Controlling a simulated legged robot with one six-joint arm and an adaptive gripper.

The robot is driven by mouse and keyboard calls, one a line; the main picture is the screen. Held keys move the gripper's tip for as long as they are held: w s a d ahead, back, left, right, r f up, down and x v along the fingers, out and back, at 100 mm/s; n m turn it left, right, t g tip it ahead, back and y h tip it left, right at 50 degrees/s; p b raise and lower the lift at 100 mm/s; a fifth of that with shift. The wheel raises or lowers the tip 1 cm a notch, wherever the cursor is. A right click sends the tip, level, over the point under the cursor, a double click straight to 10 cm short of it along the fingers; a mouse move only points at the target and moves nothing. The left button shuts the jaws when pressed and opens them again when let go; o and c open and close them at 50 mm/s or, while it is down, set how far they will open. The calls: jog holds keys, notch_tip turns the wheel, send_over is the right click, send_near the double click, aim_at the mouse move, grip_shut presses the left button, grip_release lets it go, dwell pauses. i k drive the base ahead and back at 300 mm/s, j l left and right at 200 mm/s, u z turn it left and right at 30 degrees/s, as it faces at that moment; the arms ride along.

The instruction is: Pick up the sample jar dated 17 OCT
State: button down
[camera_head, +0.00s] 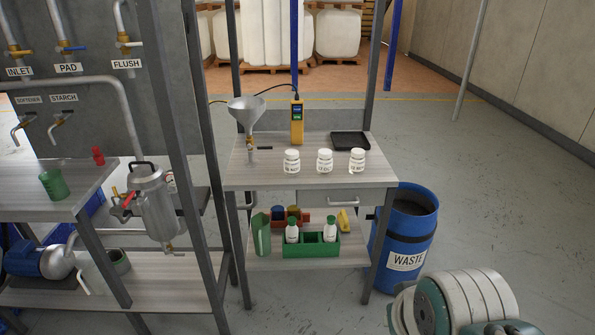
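Three white-capped sample jars stand upright in a row on the top of the grey workbench (264,179). They are the left jar (292,162), the middle jar (325,161) and the right jar (357,161). They look alike and stand apart from each other. Each has a pale label with small dark print. The print is too small to read surely, so I cannot tell which jar is dated 17 OCT. My gripper is not in view.
A funnel (246,115) on a stand, a yellow handheld meter (297,122) and a black tray (350,141) are behind the jars. The lower shelf holds a green caddy (311,247) with bottles. Bench posts flank the top.

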aim_at(325, 159)
jog(key=l, duration=0.3)
jog(key=i+l+z, duration=0.1)
jog(key=i+z, duration=0.15)
jog(key=i, duration=0.25)
jog(key=i+z, duration=0.3)
jog(key=i, duration=0.2)
